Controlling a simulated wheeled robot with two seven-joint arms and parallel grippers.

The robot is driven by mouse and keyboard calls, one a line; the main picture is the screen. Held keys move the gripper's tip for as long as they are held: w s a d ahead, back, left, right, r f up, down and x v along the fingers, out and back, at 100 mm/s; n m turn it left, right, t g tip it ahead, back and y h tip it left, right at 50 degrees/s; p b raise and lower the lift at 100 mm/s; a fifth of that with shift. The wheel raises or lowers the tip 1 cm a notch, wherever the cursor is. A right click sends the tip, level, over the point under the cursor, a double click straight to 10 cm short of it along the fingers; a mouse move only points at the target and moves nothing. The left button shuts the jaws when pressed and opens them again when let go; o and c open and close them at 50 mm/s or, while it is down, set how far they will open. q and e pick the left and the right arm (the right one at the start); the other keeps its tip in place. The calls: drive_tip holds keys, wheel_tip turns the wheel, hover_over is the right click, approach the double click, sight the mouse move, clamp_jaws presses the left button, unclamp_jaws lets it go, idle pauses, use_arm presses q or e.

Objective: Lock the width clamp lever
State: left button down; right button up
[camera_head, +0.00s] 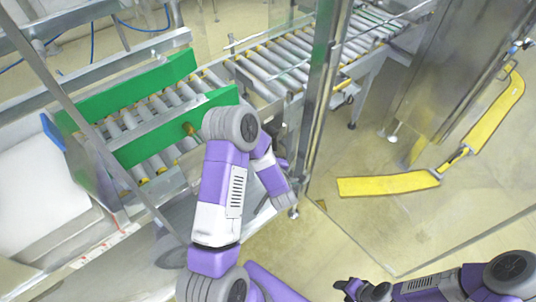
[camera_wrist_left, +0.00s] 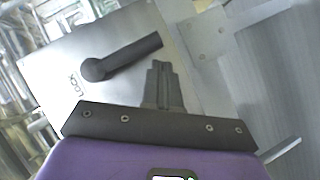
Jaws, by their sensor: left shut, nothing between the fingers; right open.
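The clamp lever (camera_wrist_left: 125,57) is dark grey and sits on a pale metal plate (camera_wrist_left: 65,50) in the left wrist view. Its round pivot is at the left and its handle points up and to the right. The word LOCK (camera_wrist_left: 73,86) is printed on the plate, left of the pivot. My left gripper (camera_wrist_left: 158,66) is shut and empty, its tips just below the handle's free end; I cannot tell whether they touch it. In the head view I cannot make out the lever or the left fingers. My right gripper (camera_head: 344,288) is open and empty at the bottom.
A roller conveyor (camera_head: 265,72) with green side guides (camera_head: 130,92) runs at the upper left. A metal post (camera_head: 317,105) stands right of my left arm. Yellow strips (camera_head: 388,184) lie along the right. The floor (camera_head: 350,232) near my right gripper is clear.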

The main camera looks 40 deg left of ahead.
use_arm(q)
drive_tip(key=s+d+p, duration=0.1)
drive_tip(key=s+d, duration=0.5)
drive_tip(key=s, duration=0.4)
drive_tip(key=shift+s+d+p, duration=0.2)
drive_tip(key=shift+p, duration=0.1)
use_arm(e)
drive_tip(key=shift+s+a+r, duration=0.2)
drive_tip(key=shift+s+r, duration=0.2)
drive_tip(key=shift+r, duration=0.35)
use_arm(q)
drive_tip(key=s+d+f+m+g+h+p, duration=0.2)
drive_tip(key=d+f+m+g+h+p, duration=0.15)
drive_tip(key=d+f+m+h, duration=0.55)
drive_tip(key=s+d+r+m+g+h+p, duration=0.1)
drive_tip(key=s+d+m+g+h+p, duration=0.2)
drive_tip(key=s+d+m+g+h, duration=0.2)
drive_tip(key=s+d+m+g, duration=0.1)
drive_tip(key=s+d+m, duration=0.2)
drive_tip(key=s+m, duration=0.1)
drive_tip(key=shift+s+d+h, duration=0.2)
drive_tip(key=shift+d+h, duration=0.05)
drive_tip(key=shift+h, duration=0.05)
use_arm(e)
wheel_tip(320, 180, up, 6)
drive_tip(key=shift+r, duration=0.25)
